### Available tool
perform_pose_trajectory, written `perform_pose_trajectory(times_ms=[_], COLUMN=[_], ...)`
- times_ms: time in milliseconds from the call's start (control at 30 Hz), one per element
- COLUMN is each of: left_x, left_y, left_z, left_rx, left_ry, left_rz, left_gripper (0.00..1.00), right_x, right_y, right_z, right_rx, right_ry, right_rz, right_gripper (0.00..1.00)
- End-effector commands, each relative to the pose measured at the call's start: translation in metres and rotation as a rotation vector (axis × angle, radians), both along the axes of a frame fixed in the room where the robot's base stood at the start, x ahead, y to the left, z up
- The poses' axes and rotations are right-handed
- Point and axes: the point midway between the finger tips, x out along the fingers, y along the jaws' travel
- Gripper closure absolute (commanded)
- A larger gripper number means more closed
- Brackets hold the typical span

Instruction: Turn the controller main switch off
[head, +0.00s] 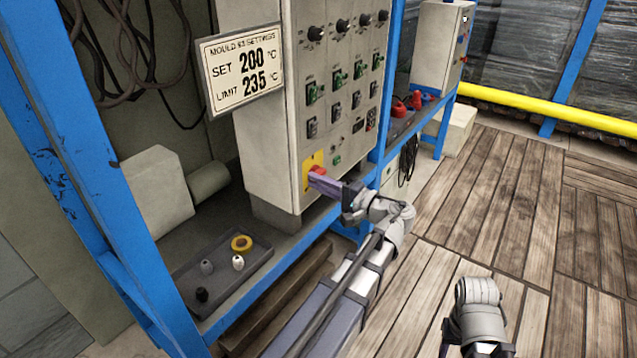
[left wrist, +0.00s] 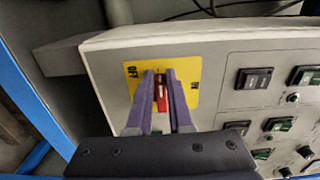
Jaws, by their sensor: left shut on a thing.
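The controller (head: 300,120) is a tall pale grey box standing on a blue-framed shelf. Its main switch is a red handle (head: 317,172) on a yellow plate (head: 307,163) near the bottom left of the panel. My left gripper (head: 318,182) is at the switch, its purple fingers partly covering it. In the left wrist view the red handle (left wrist: 161,92) lies between the two fingers, which are shut on it. The yellow plate there (left wrist: 178,73) has OFF at its left; the right-hand lettering is partly legible.
A settings sign (head: 241,68) reads set 200 and limit 235. A dark tray (head: 222,272) with small parts and a yellow ring lies on the shelf. Black switches and knobs fill the panel beside the main switch. The wooden floor at right is clear.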

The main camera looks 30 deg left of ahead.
Motion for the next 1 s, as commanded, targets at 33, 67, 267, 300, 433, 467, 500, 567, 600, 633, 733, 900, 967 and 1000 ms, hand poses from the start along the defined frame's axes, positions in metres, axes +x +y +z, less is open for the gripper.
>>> perform_pose_trajectory(times_ms=[33,67,267,300,433,467,500,567,600,633,733,900,967,1000], left_x=[0.0035,0.0036,0.0038,0.0038,0.0039,0.0038,0.0036,0.0033,0.0031,0.0029,0.0023,0.0015,0.0011,0.001], left_y=[0.0011,0.0011,0.0011,0.0011,0.0011,0.0011,0.0011,0.0012,0.0012,0.0012,0.0012,0.0013,0.0013,0.0013], left_z=[0.0006,0.0007,0.001,0.001,0.0012,0.001,0.0009,0.0006,0.0004,0.0003,0.0,-0.0002,-0.0003,-0.0003], left_rx=[0.002,0.002,0.003,0.003,0.004,0.003,0.003,0.002,0.001,0.001,0.0,-0.001,-0.001,-0.001], left_ry=[-0.004,-0.004,-0.004,-0.004,-0.004,-0.004,-0.003,-0.003,-0.003,-0.003,-0.003,-0.002,-0.002,-0.002], left_rz=[-0.005,-0.005,-0.005,-0.005,-0.005,-0.005,-0.005,-0.004,-0.004,-0.004,-0.002,-0.001,0.0,0.0], left_gripper=[1.0,1.0,1.0,1.0,0.73,0.7,0.66,0.59,0.54,0.51,0.51,0.51,0.51,0.51], right_x=[0.0,0.0,0.0,0.0,0.0,0.0,0.0,0.0,0.0,0.0,0.0,0.0,0.0,0.0], right_y=[0.0,0.0,0.0,0.0,0.0,0.0,0.0,0.0,0.0,0.0,0.0,0.0,0.0,0.0], right_z=[0.0002,0.0002,0.0003,0.0003,0.0003,0.0003,0.0003,0.0003,0.0002,0.0002,0.0,-0.0001,-0.0001,-0.0001], right_rx=[0.0,0.0,0.0,0.0,0.0,0.0,0.0,0.0,0.0,0.0,0.0,0.0,0.0,0.0], right_ry=[0.0,0.0,0.0,0.0,0.0,0.0,0.0,0.0,0.0,0.0,0.0,0.0,0.0,0.0], right_rz=[0.0,0.0,0.0,0.0,0.0,0.0,0.0,0.0,0.0,0.0,0.0,0.0,0.0,0.0], right_gripper=[0.5,0.5,0.5,0.5,0.5,0.5,0.5,0.5,0.5,0.5,0.5,0.5,0.5,0.5])
